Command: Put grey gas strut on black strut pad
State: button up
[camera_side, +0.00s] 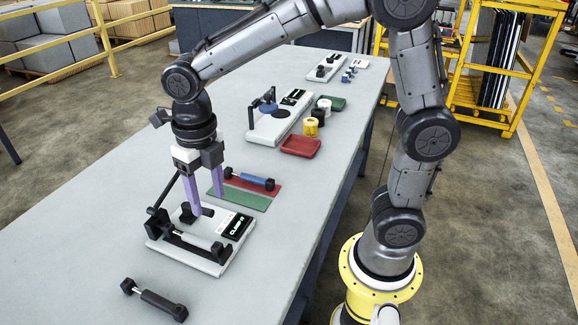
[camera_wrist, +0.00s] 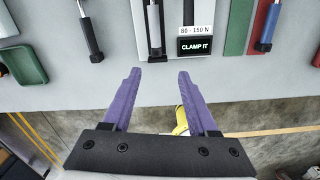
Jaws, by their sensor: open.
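A light grey gas strut (camera_side: 195,243) with black ends lies along the front of the white clamp fixture (camera_side: 225,262). It also shows at the top middle of the wrist view (camera_wrist: 154,22). A black clamp lever (camera_side: 164,192) stands tilted up at the fixture's left end. My gripper (camera_side: 207,203), with purple fingers, is open and empty above the fixture's rear side. In the wrist view my gripper (camera_wrist: 158,76) is apart from the strut, with the "CLAMP IT" label (camera_wrist: 195,46) just beyond the fingertips. I cannot pick out a separate black strut pad.
A dark strut (camera_side: 155,299) lies loose at the front. A blue strut (camera_side: 250,181) lies on a red pad (camera_side: 273,191) beside an empty green pad (camera_side: 240,198). Another fixture (camera_side: 265,130), a red tray (camera_side: 301,146) and small rolls stand farther back. A green tray (camera_wrist: 22,66) is at left.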

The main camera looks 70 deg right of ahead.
jog(key=s+d+r+m+t, duration=0.1)
jog(key=s+d+m, duration=0.2)
jog(key=m, duration=0.8)
jog(key=s+d+r+m+t, duration=0.2)
jog(key=s+d+m, duration=0.1)
jog(key=s+m, duration=0.5)
jog(key=s+d+r+m+t, duration=0.1)
jog(key=s+d+m, duration=0.3)
jog(key=m, duration=1.1)
jog(key=shift+s+r+t, duration=0.35)
jog(key=shift+s+t, duration=0.35)
jog(key=shift+d, duration=0.1)
